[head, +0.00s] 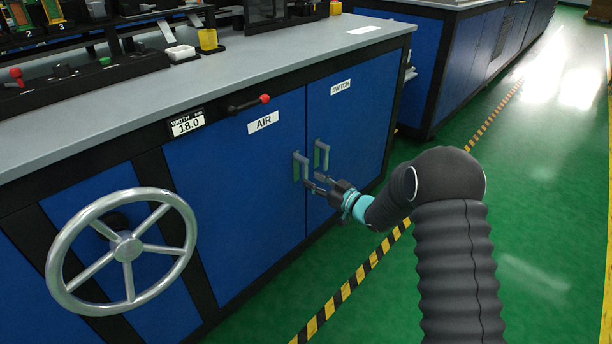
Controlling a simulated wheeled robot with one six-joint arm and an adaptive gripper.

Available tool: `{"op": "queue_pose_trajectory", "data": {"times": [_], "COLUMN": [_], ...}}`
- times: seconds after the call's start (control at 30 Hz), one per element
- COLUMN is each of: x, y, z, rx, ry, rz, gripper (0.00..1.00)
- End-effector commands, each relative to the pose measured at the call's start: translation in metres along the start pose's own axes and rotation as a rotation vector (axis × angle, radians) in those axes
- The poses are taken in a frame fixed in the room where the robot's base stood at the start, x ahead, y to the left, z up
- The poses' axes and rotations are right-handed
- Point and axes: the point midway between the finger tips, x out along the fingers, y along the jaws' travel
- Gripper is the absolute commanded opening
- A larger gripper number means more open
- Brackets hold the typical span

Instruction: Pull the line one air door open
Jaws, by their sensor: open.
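The air door (245,185) is a blue cabinet panel with a white AIR label near its top. It is shut, flush with the cabinet front. Its grey vertical handle (296,167) is at its right edge. The switch door (352,125), also blue and shut, is to its right, with its own handle (318,152). My gripper (313,181) is open and empty, just in front of the two handles. Its fingers point left toward the lower part of the air handle. I cannot tell whether a finger touches a handle.
A large grey handwheel (126,247) juts out at the left of the cabinet. A red-knobbed lever (249,103) sits above the air door, beside a width display (187,123) reading 18.0. The green floor is clear, with a yellow-black stripe (347,290) along the cabinet.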

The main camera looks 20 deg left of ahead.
Motion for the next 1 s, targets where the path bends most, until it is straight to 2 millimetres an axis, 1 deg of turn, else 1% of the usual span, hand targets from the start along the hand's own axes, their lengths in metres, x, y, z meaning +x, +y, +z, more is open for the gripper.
{"op": "queue_pose_trajectory", "data": {"times": [0.03,0.1,0.3,0.43,0.67,0.7,0.77,0.8,0.83,0.87,1.0], "x": [0.009,0.019,0.038,0.043,0.043,0.043,0.043,0.043,0.043,0.043,0.043], "y": [-0.001,-0.001,0.0,0.0,0.0,0.0,0.0,0.0,0.0,0.0,0.0], "z": [0.0,0.0,0.0,0.0,0.0,0.0,0.0,0.0,0.0,0.0,0.0], "rx": [-0.001,0.0,0.0,0.0,0.0,0.0,0.0,0.0,0.0,0.0,0.0], "ry": [0.0,0.001,0.001,-0.001,0.0,0.0,0.0,0.0,0.0,0.0,0.0], "rz": [-0.002,-0.002,-0.001,0.0,0.001,0.001,0.001,0.001,0.001,0.0,0.0], "gripper": [0.42,0.42,0.42,0.42,0.42,0.37,0.22,0.12,0.04,0.0,0.0]}}
